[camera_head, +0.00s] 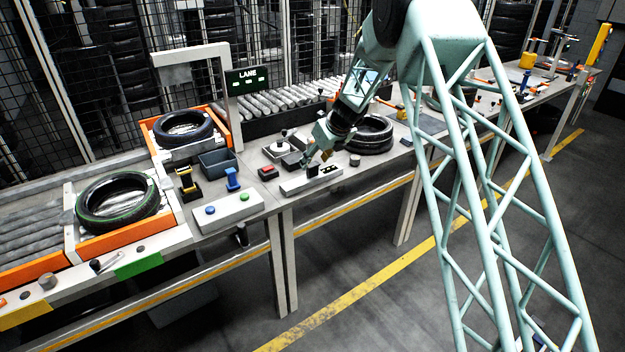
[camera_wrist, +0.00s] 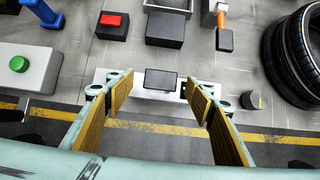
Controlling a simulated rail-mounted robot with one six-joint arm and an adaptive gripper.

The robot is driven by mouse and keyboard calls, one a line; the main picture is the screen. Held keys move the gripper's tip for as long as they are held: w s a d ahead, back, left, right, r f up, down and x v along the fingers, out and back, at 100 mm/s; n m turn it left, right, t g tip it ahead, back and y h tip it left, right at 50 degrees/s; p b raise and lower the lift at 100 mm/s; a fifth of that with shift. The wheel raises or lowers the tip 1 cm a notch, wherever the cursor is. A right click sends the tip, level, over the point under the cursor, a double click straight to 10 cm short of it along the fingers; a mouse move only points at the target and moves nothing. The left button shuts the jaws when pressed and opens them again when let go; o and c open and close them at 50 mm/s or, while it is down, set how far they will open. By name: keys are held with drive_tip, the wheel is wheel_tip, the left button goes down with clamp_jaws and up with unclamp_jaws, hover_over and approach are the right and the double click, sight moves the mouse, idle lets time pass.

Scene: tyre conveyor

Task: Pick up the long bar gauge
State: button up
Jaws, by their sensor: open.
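A long pale bar with a dark block at its middle, which looks like the long bar gauge (camera_head: 296,186), lies near the front edge of the bench. In the wrist view the bar (camera_wrist: 146,92) runs left to right below my gripper (camera_wrist: 160,88). My gripper is open, with one yellow-padded finger on each side of the dark block. Nothing is held between the fingers. The fingers hide parts of the bar towards both ends. In the head view my gripper (camera_head: 317,162) is just above the bar; I cannot tell whether it touches.
A red-button box (camera_wrist: 112,26) and a dark block (camera_wrist: 165,30) sit behind the bar. A small grey cylinder (camera_wrist: 252,100) and a tyre (camera_wrist: 290,50) are to the right. A green-button box (camera_wrist: 25,68) is to the left. The bench front edge is close.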

sight(313, 164)
drive_tip(key=shift+b+x, duration=0.5)
drive_tip(key=shift+x, duration=1.55)
drive_tip(key=shift+d, duration=0.1)
drive_tip(key=shift+c, duration=0.9)
drive_tip(key=c, duration=1.3)
